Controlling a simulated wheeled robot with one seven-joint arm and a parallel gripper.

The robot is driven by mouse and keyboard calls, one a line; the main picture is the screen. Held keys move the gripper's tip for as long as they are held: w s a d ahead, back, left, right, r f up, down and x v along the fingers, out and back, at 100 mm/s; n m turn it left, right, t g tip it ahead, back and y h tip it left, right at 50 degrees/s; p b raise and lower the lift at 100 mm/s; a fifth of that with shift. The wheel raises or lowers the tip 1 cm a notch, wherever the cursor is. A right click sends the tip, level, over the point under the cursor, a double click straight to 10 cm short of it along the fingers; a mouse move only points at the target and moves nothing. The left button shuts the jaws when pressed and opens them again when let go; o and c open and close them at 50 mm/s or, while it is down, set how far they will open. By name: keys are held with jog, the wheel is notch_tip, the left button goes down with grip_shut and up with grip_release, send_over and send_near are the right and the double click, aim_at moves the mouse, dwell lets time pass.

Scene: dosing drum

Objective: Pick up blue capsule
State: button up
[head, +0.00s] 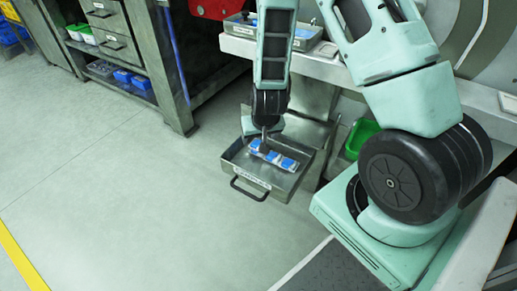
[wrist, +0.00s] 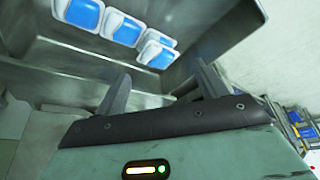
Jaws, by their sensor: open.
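Several blue-and-white capsules lie in a row in an open metal tray (head: 283,190). In the head view one blue capsule (head: 288,163) shows at the right of the row, and others sit partly under my gripper (head: 265,140). In the wrist view, capsules show at the left (wrist: 83,12), in the middle (wrist: 122,29) and at the right (wrist: 160,56), where two overlap. My gripper (wrist: 163,88) points down over the tray with its two fingers apart and nothing between them. The capsules appear beyond the fingertips; I cannot tell the exact gap.
The tray has a dark handle (head: 250,190) on its front. A metal bench (head: 320,68) with another tray of blue items stands behind. A green bin (head: 360,137) is at the right. A drawer cabinet (head: 115,45) stands at the left. The floor in front is clear.

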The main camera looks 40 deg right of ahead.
aim_at(259, 142)
jog(key=shift+d+b+x, duration=0.1)
jog(key=shift+b+x, duration=0.55)
jog(key=shift+x, duration=0.7)
jog(key=shift+d+b+x, duration=0.15)
jog(key=shift+b+x, duration=0.5)
jog(key=shift+x, duration=0.75)
jog(key=shift+r, duration=0.1)
jog(key=c, duration=0.7)
